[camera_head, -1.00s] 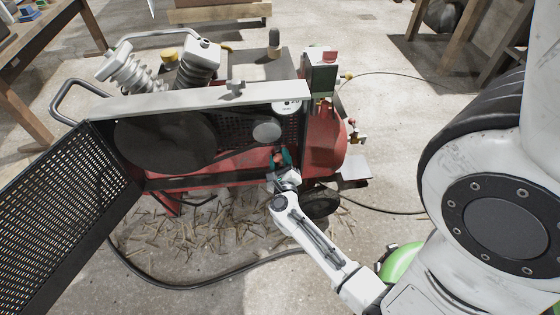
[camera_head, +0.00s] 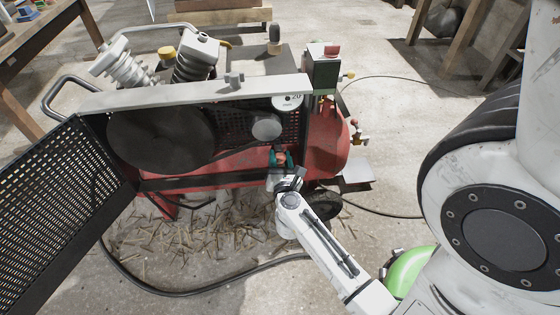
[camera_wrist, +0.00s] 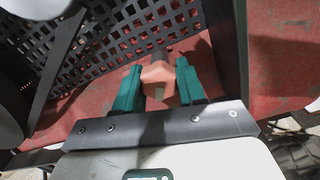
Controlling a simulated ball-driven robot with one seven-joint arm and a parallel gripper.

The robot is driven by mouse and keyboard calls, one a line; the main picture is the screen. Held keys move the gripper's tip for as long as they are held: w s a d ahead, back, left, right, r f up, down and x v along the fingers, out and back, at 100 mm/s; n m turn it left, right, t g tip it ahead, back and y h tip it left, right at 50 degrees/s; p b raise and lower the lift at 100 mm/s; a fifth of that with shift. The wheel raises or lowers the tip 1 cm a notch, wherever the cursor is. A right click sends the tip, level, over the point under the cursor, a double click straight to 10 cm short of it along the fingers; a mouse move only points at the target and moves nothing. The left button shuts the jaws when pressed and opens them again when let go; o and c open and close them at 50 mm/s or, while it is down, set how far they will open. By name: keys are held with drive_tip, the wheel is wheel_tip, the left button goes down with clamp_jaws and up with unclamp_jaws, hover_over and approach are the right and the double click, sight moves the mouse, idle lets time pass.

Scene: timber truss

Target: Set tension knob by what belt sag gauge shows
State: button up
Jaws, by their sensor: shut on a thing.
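The tension knob (camera_wrist: 159,82) is an orange, many-sided piece on a dark shaft in front of the black perforated plate. My gripper (camera_wrist: 160,90) has its two teal fingers closed around it, one on each side. In the head view my gripper (camera_head: 281,160) is low in front of the compressor, below the small grey pulley (camera_head: 266,127). The belt sag gauge (camera_head: 288,101) is a white round face at the top right of the belt housing. Its marking looks like "20", with a dark dot; a finer reading is too small to make out.
The perforated belt guard (camera_head: 62,215) stands swung open at the left. The large dark flywheel (camera_head: 160,138) is exposed. A black hose (camera_head: 200,288) curves over the floor, with wood scraps (camera_head: 200,232) under the red compressor tank (camera_head: 328,145).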

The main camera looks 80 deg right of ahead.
drive_tip(key=shift+f+m, duration=0.2)
drive_tip(key=shift+m, duration=0.5)
drive_tip(key=shift+a+b, duration=0.1)
drive_tip(key=shift+b, duration=0.2)
drive_tip(key=o, duration=1.1)
drive_tip(key=shift+r, duration=0.1)
drive_tip(key=shift+c, duration=0.2)
drive_tip(key=p+v, duration=0.1)
drive_tip(key=v, duration=0.9)
drive_tip(key=shift+s+a, duration=0.15)
drive_tip(key=shift+a, duration=0.2)
